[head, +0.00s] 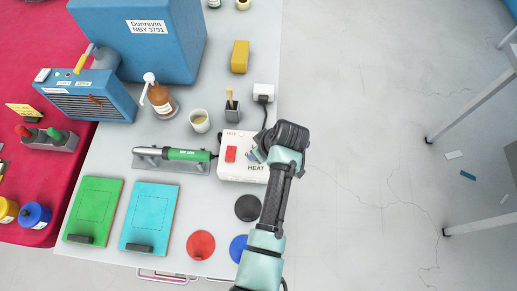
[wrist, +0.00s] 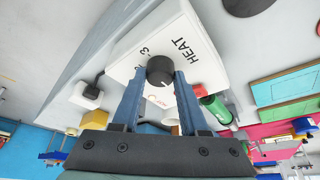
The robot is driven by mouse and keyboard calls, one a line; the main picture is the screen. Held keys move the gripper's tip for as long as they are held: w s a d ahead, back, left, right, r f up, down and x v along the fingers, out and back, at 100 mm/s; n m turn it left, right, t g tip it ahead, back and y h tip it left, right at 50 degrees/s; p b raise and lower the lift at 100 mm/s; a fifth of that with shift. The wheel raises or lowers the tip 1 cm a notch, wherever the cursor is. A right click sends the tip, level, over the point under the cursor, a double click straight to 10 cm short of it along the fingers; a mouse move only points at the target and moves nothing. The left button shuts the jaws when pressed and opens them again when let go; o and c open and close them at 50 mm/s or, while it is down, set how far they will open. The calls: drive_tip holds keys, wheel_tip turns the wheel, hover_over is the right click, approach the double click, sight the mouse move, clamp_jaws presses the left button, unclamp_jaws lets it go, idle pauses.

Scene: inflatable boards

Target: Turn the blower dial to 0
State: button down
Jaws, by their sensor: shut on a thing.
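The white control box (head: 230,174) lettered HEAT sits on the grey table, with a red switch (head: 231,154) on its top. My gripper (head: 262,153) is over the box's right end. In the wrist view, the box (wrist: 193,60) carries a black round dial (wrist: 160,67), and my two blue fingers are shut on its sides. A "3" with a mark before it shows beside the dial; the other scale marks are hidden or too small to read. I cannot tell where the dial points. The green hot-air tool (head: 187,155) lies on a grey stand left of the box.
A white plug block (head: 263,92) with a black cable stands behind the box. A cup (head: 199,121), a brown pump bottle (head: 161,98) and a small dark holder (head: 232,110) are behind left. Black (head: 248,208), red (head: 201,245) and blue discs lie in front.

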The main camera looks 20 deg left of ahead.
drive_tip(key=shift+c, duration=2.2)
unclamp_jaws()
drive_tip(key=shift+r, duration=0.1)
drive_tip(key=b+v, duration=0.1)
drive_tip(key=v, duration=1.1)
drive_tip(key=shift+d+r, duration=0.15)
drive_tip(key=shift+r, duration=0.25)
